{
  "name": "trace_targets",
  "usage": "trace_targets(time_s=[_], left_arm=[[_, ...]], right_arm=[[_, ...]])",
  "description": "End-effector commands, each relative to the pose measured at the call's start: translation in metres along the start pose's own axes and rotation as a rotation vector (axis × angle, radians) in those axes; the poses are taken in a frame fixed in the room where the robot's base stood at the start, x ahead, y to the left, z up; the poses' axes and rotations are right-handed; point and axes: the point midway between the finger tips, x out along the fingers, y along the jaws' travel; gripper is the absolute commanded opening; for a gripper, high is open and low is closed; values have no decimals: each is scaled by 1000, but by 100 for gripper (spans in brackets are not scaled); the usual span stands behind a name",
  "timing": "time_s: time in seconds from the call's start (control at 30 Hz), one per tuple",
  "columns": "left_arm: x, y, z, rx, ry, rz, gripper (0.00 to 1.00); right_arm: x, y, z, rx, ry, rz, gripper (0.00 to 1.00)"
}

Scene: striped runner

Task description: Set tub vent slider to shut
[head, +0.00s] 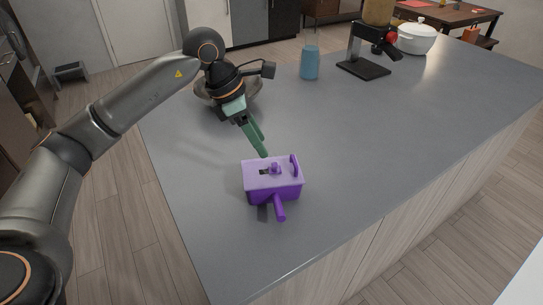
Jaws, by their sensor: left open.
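The purple tub (259,188) stands on the grey counter, with a handle sticking out at its front and an upright loop on the right of its lid. The vent slider (274,169) is a small purple knob on the lid. A dark slot shows just left of the knob. My left gripper (263,148) is open, with green fingers pointing down just behind the tub's lid. Whether a fingertip touches the lid I cannot tell. My right gripper is not in the view.
The grey counter (400,120) is clear around the tub, and its front edge runs close by. A round bowl is partly hidden behind my left arm. A blue cup (310,63), a black machine (364,67) and a white pot (416,40) stand farther back.

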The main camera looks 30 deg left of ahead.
Motion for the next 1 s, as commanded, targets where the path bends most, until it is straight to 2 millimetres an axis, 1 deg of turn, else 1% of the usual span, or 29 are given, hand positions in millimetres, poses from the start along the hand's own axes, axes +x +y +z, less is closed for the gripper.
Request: trace_targets(time_s=[0.03,0.1,0.2,0.33,0.5,0.77,1.0], left_arm=[[12,-1,0,0,3,-6,52],[26,-1,0,0,2,-5,52],[43,-1,0,0,2,-4,52],[58,0,1,0,0,-2,52],[68,0,0,0,0,-1,52],[68,0,0,0,-1,0,52],[68,0,0,0,-1,0,26]], right_arm=[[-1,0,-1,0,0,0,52],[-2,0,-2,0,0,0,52],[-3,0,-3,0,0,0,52],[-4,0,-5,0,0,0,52],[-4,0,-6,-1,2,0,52],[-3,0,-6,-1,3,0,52],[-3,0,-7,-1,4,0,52]])
